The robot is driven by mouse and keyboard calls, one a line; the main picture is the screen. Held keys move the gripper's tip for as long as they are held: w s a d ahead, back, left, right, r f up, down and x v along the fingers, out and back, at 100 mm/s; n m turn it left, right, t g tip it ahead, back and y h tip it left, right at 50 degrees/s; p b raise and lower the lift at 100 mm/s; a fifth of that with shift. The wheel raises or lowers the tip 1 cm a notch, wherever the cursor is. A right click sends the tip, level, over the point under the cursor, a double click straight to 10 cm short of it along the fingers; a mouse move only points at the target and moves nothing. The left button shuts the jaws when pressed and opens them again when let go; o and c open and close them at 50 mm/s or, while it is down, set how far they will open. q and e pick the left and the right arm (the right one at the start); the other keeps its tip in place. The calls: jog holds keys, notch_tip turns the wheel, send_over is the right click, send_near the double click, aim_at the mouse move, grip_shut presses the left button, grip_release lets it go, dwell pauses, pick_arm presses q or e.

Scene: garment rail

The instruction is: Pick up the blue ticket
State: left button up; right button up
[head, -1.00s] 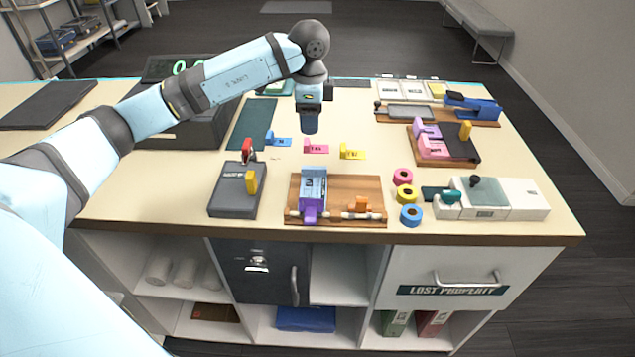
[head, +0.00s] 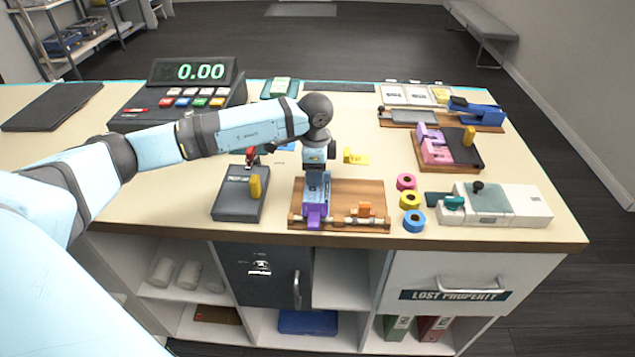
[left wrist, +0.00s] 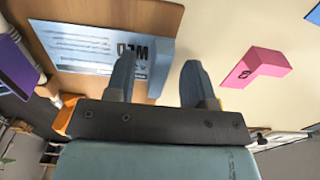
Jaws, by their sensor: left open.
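The small blue ticket (head: 288,146) lies on the counter behind my left forearm, which hides most of it in the head view. Its corner shows at the right edge of the left wrist view (left wrist: 314,14). My left gripper (left wrist: 158,82) is open and empty, pointing down near the back edge of the wooden board (head: 345,190). In the head view the gripper (head: 317,168) is in front of the ticket and to its right. A pale blue printed sheet (left wrist: 85,45), marked WED, lies on the board beside one finger. My right gripper is out of view.
A pink ticket (left wrist: 255,66) lies right of the fingers in the wrist view; a yellow ticket (head: 355,157) is beyond the board. A dark box with a red lever (head: 240,195) stands left of the board, tape rolls (head: 410,200) right. A register (head: 180,95) stands behind my arm.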

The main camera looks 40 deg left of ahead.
pick_arm(q)
grip_shut()
jog(key=shift+r, duration=0.2)
notch_tip(320, 180, up, 25)
jog(key=p, duration=0.3)
jog(key=shift+p, duration=0.35)
dwell(0.6)
jog(key=shift+f, duration=0.15)
